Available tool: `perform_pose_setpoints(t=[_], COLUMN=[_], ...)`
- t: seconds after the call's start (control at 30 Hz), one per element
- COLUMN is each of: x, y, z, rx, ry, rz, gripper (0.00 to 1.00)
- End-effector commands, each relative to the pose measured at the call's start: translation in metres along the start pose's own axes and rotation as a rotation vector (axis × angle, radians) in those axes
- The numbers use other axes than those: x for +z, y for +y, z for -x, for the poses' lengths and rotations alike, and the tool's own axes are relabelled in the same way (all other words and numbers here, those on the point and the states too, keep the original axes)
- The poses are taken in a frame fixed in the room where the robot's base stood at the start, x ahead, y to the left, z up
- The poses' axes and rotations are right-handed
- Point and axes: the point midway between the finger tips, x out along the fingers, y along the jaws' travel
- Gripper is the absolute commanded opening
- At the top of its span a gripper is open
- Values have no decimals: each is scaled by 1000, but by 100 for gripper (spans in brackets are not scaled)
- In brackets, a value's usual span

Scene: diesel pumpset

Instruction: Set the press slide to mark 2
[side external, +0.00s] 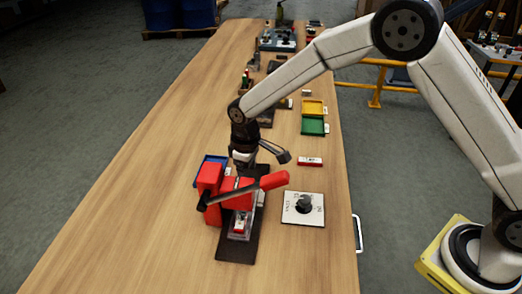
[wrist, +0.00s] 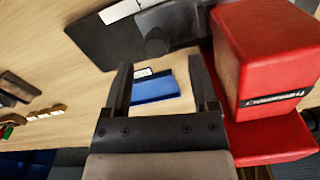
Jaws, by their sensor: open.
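The red press (side external: 208,190) stands on a dark base plate (side external: 236,248) near the front of the bench, with a long red-and-black lever across it. A small red-and-white part (side external: 239,226) sits low at its front; I cannot tell whether it is the slide, and no mark 2 is readable. My gripper (side external: 243,168) is just behind the press, its fingertips partly hidden there. In the wrist view my gripper (wrist: 163,80) is open, with nothing held between its fingers. The red press body (wrist: 265,60) is close beside the right finger.
A blue tray (wrist: 155,87) shows beyond the fingers; it also lies left of my gripper (side external: 205,163). A white dial plate (side external: 303,210) with a black knob is right of the press. Green (side external: 313,126) and yellow (side external: 313,107) trays lie farther back. The bench's left side is clear.

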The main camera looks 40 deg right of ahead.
Motion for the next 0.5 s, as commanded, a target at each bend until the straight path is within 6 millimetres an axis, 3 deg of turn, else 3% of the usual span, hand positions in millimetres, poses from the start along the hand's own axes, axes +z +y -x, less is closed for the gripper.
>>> perform_pose_setpoints(t=[0.2, 0.5], x=[0, 0], y=[-1, -1], z=[29, 43], rx=[0, -1], ry=[1, -1], rz=[1, 1], gripper=[75, 75])
